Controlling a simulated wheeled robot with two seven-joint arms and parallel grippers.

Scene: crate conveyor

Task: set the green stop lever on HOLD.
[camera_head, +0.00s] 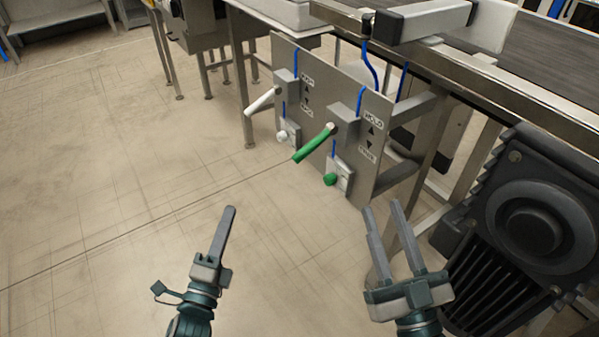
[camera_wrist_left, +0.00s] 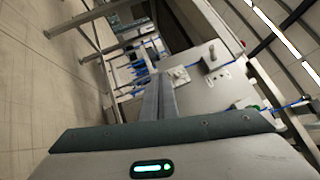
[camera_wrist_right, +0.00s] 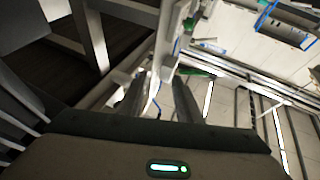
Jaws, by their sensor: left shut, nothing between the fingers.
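The green stop lever (camera_head: 314,145) sticks out from a grey upright panel (camera_head: 318,88), its free end pointing down and to the left in the head view. Beside it the panel reads HOLD (camera_head: 373,120) with an up arrow, and a lower word, probably FREE (camera_head: 367,153), with a down arrow. A green piece that looks like the lever (camera_wrist_right: 200,72) shows beyond the right wrist fingers. My left gripper (camera_head: 230,210) is shut and empty, below and left of the lever. My right gripper (camera_head: 381,205) is open and empty, below and right of it. Neither touches the lever.
A white lever (camera_head: 262,101) sits on the same panel, left of the green one. A green knob (camera_head: 330,179) and a white knob (camera_head: 282,136) are below the levers. A dark motor (camera_head: 530,225) stands close on the right.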

